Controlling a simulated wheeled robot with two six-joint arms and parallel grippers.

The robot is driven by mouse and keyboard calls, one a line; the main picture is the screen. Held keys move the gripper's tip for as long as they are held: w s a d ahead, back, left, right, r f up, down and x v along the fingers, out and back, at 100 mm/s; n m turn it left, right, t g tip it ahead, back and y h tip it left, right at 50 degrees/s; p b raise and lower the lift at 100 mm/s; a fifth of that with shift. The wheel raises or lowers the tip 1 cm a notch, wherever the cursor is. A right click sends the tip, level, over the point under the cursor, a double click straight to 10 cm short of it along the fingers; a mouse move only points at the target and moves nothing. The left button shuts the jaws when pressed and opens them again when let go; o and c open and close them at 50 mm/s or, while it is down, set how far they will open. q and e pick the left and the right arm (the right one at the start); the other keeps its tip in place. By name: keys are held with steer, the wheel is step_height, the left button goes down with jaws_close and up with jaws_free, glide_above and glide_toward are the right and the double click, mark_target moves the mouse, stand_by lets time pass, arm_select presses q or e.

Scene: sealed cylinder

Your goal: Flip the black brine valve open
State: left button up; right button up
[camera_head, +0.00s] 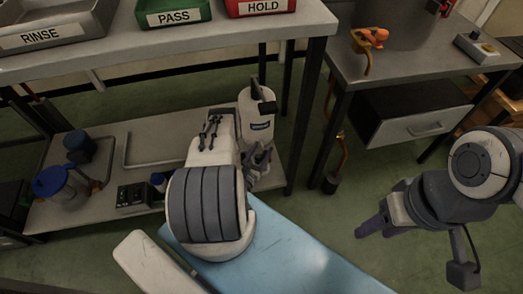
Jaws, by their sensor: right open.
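I cannot make out a black brine valve for certain. A large grey vessel (397,24) stands at the back of the right bench, cut off by the top edge. An orange-handled fitting (370,38) on a copper-coloured stem stands at that bench's left edge. My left gripper (259,160) is low in front of the left bench, partly hidden by its own arm; its jaw state is unclear. My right gripper (372,222) is open and empty over the green floor, pointing left, below and in front of the right bench.
The left bench (290,27) holds a RINSE tray (56,24), a green PASS bin (173,12) and a red HOLD bin (262,7). Blue-lidded jars (57,186) stand on its lower shelf (110,205). A button box (478,48) sits on the right bench (455,72), above a drawer (415,127).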

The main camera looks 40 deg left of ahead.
arm_select(q)
steer(key=p+v, duration=0.3)
steer(key=v, duration=0.6)
steer(key=shift+s+d, duration=0.2)
steer(key=shift+s, duration=0.5)
